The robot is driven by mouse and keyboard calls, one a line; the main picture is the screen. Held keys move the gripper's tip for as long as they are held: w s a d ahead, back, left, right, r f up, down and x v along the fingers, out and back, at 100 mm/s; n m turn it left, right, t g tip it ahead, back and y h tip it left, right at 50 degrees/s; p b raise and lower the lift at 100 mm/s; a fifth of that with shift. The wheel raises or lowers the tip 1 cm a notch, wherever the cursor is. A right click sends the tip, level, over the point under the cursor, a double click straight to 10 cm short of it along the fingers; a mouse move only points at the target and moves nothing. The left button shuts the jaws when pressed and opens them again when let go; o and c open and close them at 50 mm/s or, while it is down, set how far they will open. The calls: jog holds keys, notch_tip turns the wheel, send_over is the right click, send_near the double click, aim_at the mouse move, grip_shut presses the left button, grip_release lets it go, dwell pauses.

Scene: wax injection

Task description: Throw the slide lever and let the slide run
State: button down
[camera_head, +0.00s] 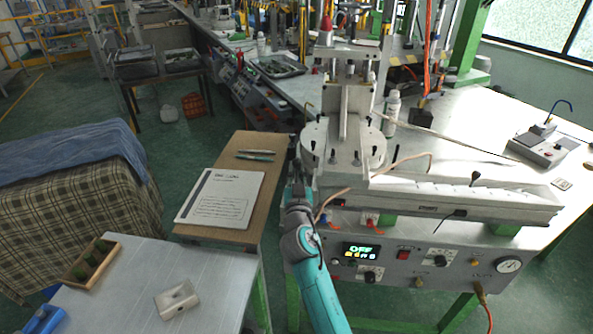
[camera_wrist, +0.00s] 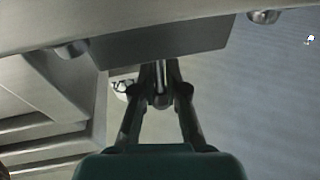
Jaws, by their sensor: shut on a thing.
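The wax injection machine (camera_head: 345,150) stands on the bench, with a round plate and an upright slide assembly. My gripper (camera_head: 297,172) is at the left side of the machine, below the round plate; its fingertips are hard to make out there. In the wrist view my gripper (camera_wrist: 161,72) is shut on a small metal lever (camera_wrist: 161,100) with a rounded end. The lever sits between the two dark fingers, under a grey metal block (camera_wrist: 190,45). Its upper part is hidden behind the fingers and the block.
The control panel (camera_head: 430,262) has a lit display reading OFF (camera_head: 361,250). A brown side table (camera_head: 258,143) holds a booklet (camera_head: 222,197) and pens. A metal table (camera_head: 130,270) at lower left holds a small mould block (camera_head: 177,299). An orange cable hangs nearby.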

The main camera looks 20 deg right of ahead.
jog(key=shift+s+r+t, duration=0.1)
jog(key=shift+r+t, duration=0.2)
jog(key=shift+r, duration=0.25)
jog(key=c, duration=1.1)
grip_release()
jog(key=shift+f, duration=0.2)
jog(key=shift+s+a+f, duration=0.1)
jog(key=shift+s+a+f, duration=0.1)
jog(key=shift+s, duration=0.1)
jog(key=v, duration=1.1)
jog(key=shift+s, duration=0.2)
